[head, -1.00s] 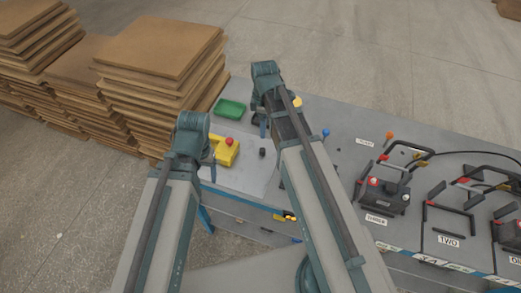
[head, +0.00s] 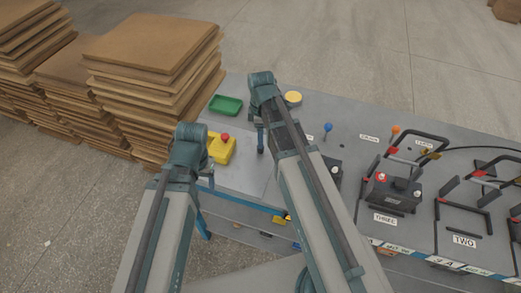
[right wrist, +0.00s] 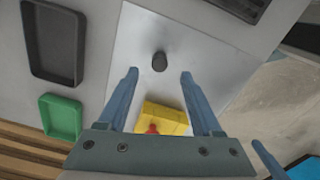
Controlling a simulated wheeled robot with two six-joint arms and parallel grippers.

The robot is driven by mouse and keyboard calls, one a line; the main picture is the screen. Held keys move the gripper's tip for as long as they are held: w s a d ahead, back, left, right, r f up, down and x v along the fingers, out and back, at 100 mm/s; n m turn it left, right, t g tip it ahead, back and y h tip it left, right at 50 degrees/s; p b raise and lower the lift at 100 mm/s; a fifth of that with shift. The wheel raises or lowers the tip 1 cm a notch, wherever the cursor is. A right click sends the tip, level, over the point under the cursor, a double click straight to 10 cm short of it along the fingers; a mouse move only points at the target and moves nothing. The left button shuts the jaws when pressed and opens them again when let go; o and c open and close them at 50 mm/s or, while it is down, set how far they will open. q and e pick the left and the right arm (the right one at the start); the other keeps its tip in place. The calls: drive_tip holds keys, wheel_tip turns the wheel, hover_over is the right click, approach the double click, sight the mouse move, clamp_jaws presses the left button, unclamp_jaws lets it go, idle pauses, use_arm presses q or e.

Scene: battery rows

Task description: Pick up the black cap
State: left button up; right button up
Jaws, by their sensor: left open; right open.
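The black cap (right wrist: 159,61) stands on the pale grey sheet in the right wrist view. It lies just beyond and between the fingertips of my right gripper (right wrist: 160,74), which is open and empty. In the head view my right gripper (head: 261,149) points down at the sheet and the cap is hidden there. My left gripper (head: 207,178) is open at the table's near left edge, mostly hidden behind its own wrist.
A yellow block with a red knob (head: 221,149) is on the sheet near the cap. A green tray (head: 226,105) and yellow disc (head: 293,97) lie farther back. Battery stations fill the right side. Stacked boards (head: 155,60) stand left of the table.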

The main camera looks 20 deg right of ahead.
wheel_tip(320, 180, down, 5)
drive_tip(key=b, duration=0.4)
drive_tip(key=shift+f+b, duration=0.1)
drive_tip(key=shift+b, duration=0.3)
clamp_jaws()
